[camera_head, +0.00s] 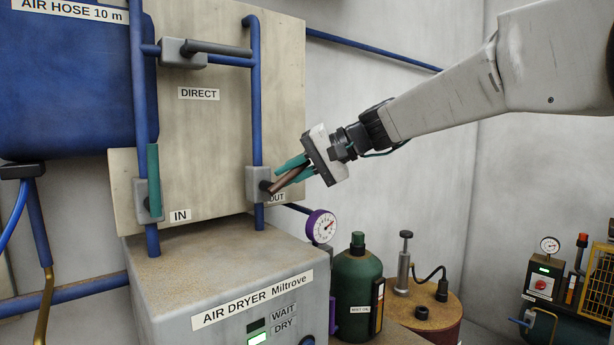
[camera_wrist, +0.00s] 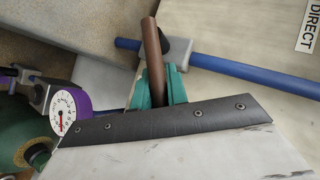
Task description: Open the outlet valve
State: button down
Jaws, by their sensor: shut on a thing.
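The outlet valve (camera_head: 256,184) is a grey block on the blue vertical pipe by the OUT label (camera_head: 277,198). Its brown handle (camera_head: 283,181) slants up and to the right from the block. My gripper (camera_head: 292,170), with teal fingers, is shut on this handle. In the wrist view the handle (camera_wrist: 151,50) runs between the two teal fingers (camera_wrist: 157,88), and the grey valve block (camera_wrist: 178,50) sits just beyond on the blue pipe. The fingers hide part of the handle.
The inlet valve has an upright teal handle (camera_head: 154,180) by the IN label. A direct valve (camera_head: 184,53) with a dark handle sits above. The air dryer (camera_head: 220,290) stands below, its DRY lamp lit green. A purple gauge (camera_head: 322,226) and green bottle (camera_head: 358,275) are close at the right.

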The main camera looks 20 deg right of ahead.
dwell(0.4)
jog(key=c, duration=1.4)
grip_release()
